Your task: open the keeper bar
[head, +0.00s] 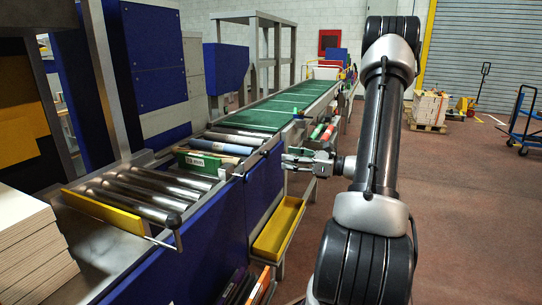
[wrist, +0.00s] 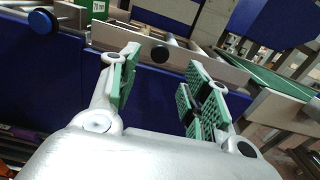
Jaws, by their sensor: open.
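My gripper (head: 291,161) is open and empty beside the near side of the roller conveyor, at the end of my outstretched arm. In the wrist view its two green-padded fingers (wrist: 163,70) stand wide apart. A grey-brown bar with a dark round spot (wrist: 160,53) shows between and beyond the fingertips; I cannot tell whether it is the keeper bar or whether they touch it. A yellow bar (head: 102,214) crosses the near end of the rollers. The green one also shows in the wrist view (wrist: 97,9).
Bare steel rollers (head: 145,197) lie in front of the blocks. A green belt (head: 272,113) runs away behind. A yellow tray (head: 278,228) hangs below the conveyor's side. A pale stack (head: 30,245) stands at the left.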

